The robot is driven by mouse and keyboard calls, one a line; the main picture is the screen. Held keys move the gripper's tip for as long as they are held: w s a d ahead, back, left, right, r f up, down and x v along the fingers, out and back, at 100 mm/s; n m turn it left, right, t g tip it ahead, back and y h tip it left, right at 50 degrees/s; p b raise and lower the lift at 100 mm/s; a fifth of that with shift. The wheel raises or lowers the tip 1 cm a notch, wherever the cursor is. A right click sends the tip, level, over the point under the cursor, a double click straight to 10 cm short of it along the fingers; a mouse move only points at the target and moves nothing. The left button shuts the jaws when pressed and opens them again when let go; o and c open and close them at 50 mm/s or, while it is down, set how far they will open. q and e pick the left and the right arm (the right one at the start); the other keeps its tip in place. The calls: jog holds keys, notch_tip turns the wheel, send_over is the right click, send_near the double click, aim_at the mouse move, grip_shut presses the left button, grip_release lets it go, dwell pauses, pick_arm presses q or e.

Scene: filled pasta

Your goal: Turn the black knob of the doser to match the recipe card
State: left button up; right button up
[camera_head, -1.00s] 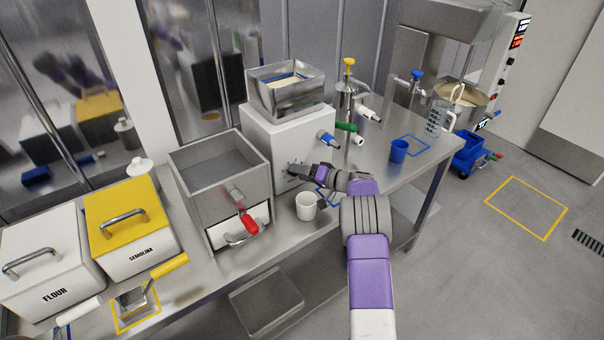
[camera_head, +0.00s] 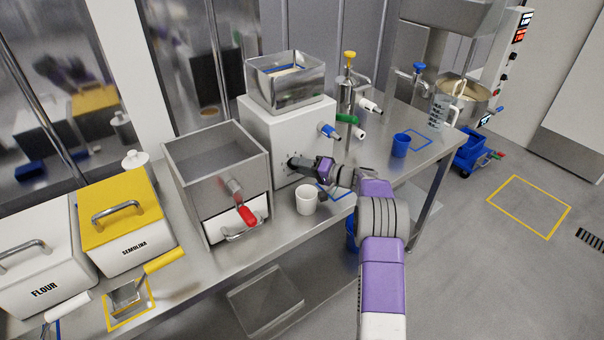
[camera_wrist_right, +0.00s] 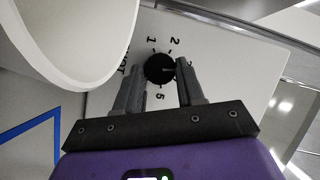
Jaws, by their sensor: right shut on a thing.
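The doser (camera_head: 262,133) is a white box with a steel hopper on the counter. My right gripper (camera_head: 293,164) is at its front face, over the dial. In the right wrist view the black knob (camera_wrist_right: 159,69) sits between the two fingers of my right gripper (camera_wrist_right: 160,76), which is shut on it. The knob's light mark points right, toward the right finger. Printed 1, 2 and 5 show around the knob; a numeral at the right is mostly covered by the finger. I cannot make out a recipe card. My left gripper is not in view.
A white cup (camera_head: 306,200) stands just in front of the doser and looms close at left in the wrist view (camera_wrist_right: 75,30). A steel bin with a red-handled lever (camera_head: 246,214) stands left of the doser. A blue cup (camera_head: 400,146) stands to the right.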

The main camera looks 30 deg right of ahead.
jog(key=m+b, duration=0.1)
jog(key=b, duration=0.1)
jog(key=f+m+t+y+b, duration=0.1)
jog(key=m+b, duration=0.1)
jog(key=shift+d, duration=0.1)
jog(key=shift+r+m+t+y+b, duration=0.15)
jog(key=shift+m+t+b, duration=0.3)
jog(key=shift+m+b, duration=0.45)
jog(key=shift+f+m+t+y+b, duration=0.15)
jog(key=shift+m+t+b, duration=0.3)
jog(key=shift+m+b, duration=0.4)
jog(key=shift+r+m, duration=0.15)
jog(key=shift+m, duration=0.1)
jog(key=o, duration=1)
jog(key=shift+o, duration=0.2)
jog(key=p+v, duration=0.1)
jog(key=v, duration=0.6)
jog(key=shift+s, duration=0.3)
